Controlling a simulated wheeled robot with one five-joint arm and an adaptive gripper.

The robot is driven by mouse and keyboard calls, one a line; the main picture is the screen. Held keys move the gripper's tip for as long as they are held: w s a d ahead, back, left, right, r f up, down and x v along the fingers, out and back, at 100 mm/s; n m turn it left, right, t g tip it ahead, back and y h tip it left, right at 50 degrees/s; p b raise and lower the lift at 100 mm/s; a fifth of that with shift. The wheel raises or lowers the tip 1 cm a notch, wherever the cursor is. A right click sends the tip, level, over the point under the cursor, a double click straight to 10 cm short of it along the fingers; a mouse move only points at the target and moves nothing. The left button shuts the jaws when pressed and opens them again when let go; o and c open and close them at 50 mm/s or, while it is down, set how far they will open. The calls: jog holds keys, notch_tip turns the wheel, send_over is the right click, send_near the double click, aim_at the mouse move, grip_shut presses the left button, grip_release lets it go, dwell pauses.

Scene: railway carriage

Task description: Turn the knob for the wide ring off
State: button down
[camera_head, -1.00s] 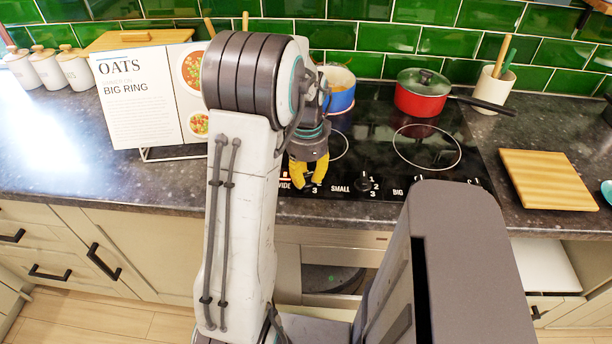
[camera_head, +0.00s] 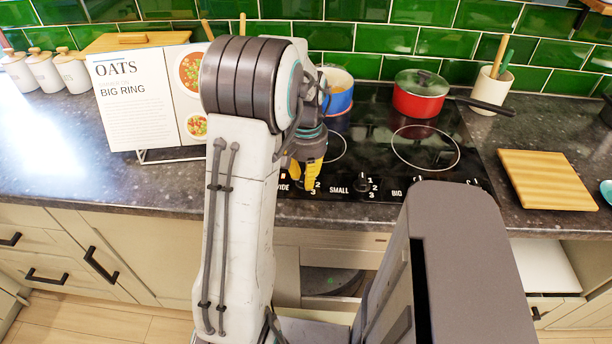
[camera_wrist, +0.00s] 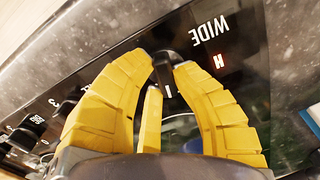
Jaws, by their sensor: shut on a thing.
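The black wide-ring knob (camera_wrist: 166,68) is on the hob's front panel, beside the white WIDE label (camera_wrist: 208,30). A red H light (camera_wrist: 219,61) is lit next to that label. My gripper (camera_wrist: 168,66) has its yellow fingers closed around the knob, one tip on each side. In the head view my gripper (camera_head: 309,187) reaches down at the panel between the WIDE and SMALL labels and hides most of the knob. A white mark shows just below the knob in the wrist view; I cannot tell the knob's exact setting.
The small-ring knob (camera_head: 361,183) is just to the right. A blue pot (camera_head: 339,91) and a red lidded pan (camera_head: 421,94) stand on the hob (camera_head: 385,125). A recipe stand (camera_head: 135,105) is at left, a wooden board (camera_head: 547,180) at right.

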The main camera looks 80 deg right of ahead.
jog(key=shift+f+n, duration=0.1)
jog(key=shift+n, duration=1.1)
jog(key=c, duration=1)
grip_release()
notch_tip(320, 180, up, 12)
jog(key=shift+r, duration=0.1)
